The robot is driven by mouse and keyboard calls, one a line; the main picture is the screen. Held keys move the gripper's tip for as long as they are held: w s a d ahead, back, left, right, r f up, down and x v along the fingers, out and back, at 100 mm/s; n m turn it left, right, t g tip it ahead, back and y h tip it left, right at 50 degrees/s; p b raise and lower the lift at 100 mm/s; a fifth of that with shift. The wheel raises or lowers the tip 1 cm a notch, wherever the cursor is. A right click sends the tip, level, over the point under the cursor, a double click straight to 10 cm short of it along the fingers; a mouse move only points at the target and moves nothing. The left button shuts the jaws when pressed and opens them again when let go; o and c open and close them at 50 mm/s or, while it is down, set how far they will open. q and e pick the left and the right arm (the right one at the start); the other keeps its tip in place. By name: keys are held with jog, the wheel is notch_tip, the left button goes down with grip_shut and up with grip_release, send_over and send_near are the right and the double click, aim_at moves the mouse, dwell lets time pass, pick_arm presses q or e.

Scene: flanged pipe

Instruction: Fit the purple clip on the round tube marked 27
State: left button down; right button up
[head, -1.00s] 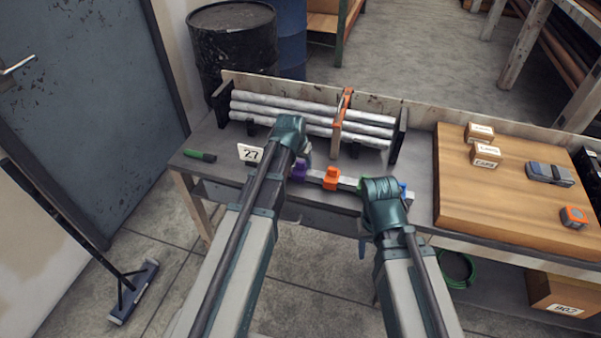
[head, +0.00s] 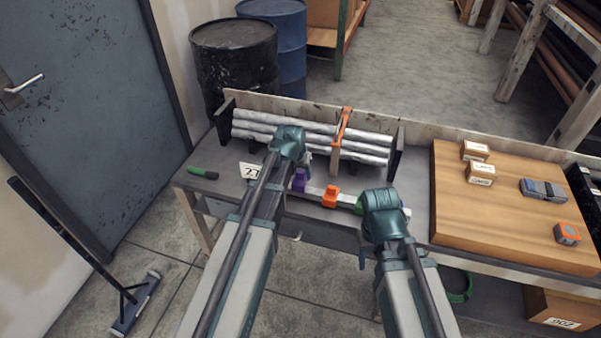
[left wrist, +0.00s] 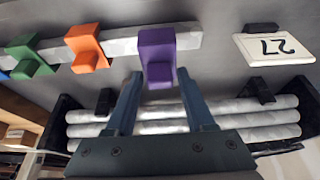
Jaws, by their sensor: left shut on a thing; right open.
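The purple clip (head: 299,180) sits at one end of a pale bar on the bench; it also shows in the left wrist view (left wrist: 156,48). In the head view my left wrist (head: 288,143) hides part of the clip. Three round grey tubes (head: 350,145) lie in a rack behind. The card marked 27 (head: 249,171) stands in front of the rack's left part. My right gripper (head: 383,222) is open near the bar's right end; its fingers are mostly hidden.
An orange clip (head: 330,196) and a green clip (left wrist: 29,54) sit on the same bar. An orange upright bracket (head: 341,128) crosses the tubes. Small black supports (left wrist: 262,90) stand before the rack. A green-handled tool (head: 202,173) lies at left; a wooden board (head: 470,215) lies right.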

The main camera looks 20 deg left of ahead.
aim_at(301, 172)
pick_arm(q)
notch_tip(301, 172, up, 6)
jog(key=p, duration=0.5)
jog(key=shift+r, duration=0.2)
jog(key=shift+f, duration=0.1)
